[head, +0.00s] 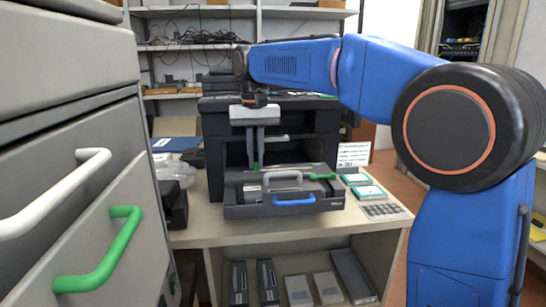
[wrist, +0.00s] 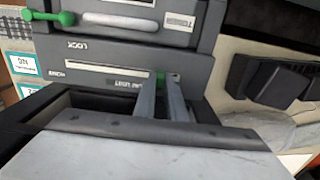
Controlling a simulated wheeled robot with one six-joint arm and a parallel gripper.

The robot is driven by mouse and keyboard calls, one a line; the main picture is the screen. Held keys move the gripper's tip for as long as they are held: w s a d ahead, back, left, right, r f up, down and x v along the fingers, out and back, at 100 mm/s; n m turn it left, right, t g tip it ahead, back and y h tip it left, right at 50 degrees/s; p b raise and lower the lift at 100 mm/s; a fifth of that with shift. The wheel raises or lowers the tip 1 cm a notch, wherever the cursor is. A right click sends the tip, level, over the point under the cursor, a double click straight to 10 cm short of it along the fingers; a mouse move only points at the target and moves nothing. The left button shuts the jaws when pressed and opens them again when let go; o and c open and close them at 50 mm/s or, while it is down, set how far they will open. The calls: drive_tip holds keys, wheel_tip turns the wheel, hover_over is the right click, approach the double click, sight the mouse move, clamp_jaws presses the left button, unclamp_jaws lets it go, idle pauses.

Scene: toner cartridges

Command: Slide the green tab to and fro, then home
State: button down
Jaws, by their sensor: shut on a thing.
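The green tab (head: 256,166) is a small upright piece on top of the dark grey toner unit (head: 240,207), left of its middle. My gripper (head: 255,163) reaches straight down with two thin grey fingers shut on the tab. In the wrist view the tab (wrist: 160,80) shows as a green sliver between the fingertips (wrist: 160,79), at one end of a pale slot (wrist: 108,68) in the unit's top. The fingers hide part of the tab. Lettering is printed near the slot.
The unit has a grey handle (head: 283,176), a blue handle (head: 294,201) and a green lever (head: 322,177). The dark printer (head: 215,135) stands behind on the table (head: 240,236). Small boxes (head: 368,192) lie to the right. A drawer cabinet (head: 85,205) crowds the left.

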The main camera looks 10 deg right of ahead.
drive_tip(key=shift+a, duration=0.55)
drive_tip(key=c, duration=1.8)
unclamp_jaws()
drive_tip(key=shift+a, duration=0.1)
drive_tip(key=shift+r, duration=0.1)
wheel_tip(320, 180, up, 17)
drive_tip(key=shift+r, duration=0.15)
drive_tip(key=f, duration=1.7)
drive_tip(key=shift+d+f, duration=0.25)
drive_tip(key=shift+d, duration=0.05)
